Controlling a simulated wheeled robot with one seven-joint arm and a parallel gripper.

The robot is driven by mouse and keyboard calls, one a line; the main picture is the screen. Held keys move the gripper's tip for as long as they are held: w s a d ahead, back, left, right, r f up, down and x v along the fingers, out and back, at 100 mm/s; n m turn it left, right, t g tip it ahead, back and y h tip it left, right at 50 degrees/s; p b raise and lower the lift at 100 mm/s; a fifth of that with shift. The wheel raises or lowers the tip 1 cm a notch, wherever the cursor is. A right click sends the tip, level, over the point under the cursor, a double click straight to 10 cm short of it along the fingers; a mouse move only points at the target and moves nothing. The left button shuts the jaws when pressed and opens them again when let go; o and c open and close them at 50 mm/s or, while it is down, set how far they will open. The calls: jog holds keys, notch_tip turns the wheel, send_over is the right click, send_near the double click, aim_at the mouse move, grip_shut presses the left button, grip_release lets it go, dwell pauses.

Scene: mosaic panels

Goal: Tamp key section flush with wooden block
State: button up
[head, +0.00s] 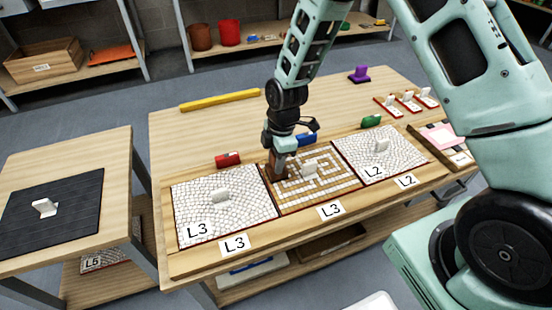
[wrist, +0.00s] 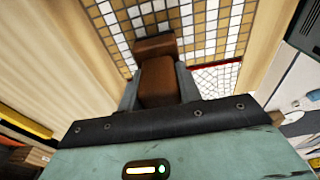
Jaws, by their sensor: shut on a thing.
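My gripper (head: 279,158) is shut on a brown wooden block (wrist: 158,80), with one finger on each side of it in the wrist view. In the head view the block (head: 277,170) is held low over the left back corner of the middle panel (head: 335,187), a tan and white key-pattern mosaic. In the wrist view the block's far end lies over the tiles (wrist: 205,25); I cannot tell if it touches them.
White mosaic panels with handles lie left (head: 222,205) and right (head: 385,155) in the wooden frame. Red (head: 228,160), blue (head: 307,139) and green (head: 371,121) blocks sit along its back. A yellow bar (head: 220,100) lies farther back. The table behind is largely clear.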

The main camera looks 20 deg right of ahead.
dwell(0.4)
notch_tip(320, 180, up, 7)
jog(key=p, duration=0.6)
jog(key=shift+f, duration=0.1)
dwell(0.6)
jog(key=shift+f+b, duration=1.75)
jog(key=shift+f, duration=1.15)
jog(key=shift+f+b, duration=0.3)
jog(key=shift+f, duration=0.25)
jog(key=shift+f+p, duration=0.25)
jog(key=shift+p, duration=0.1)
dwell(1.4)
jog(key=shift+r, duration=0.15)
jog(key=shift+r+p, duration=3.05)
jog(key=shift+r, duration=0.4)
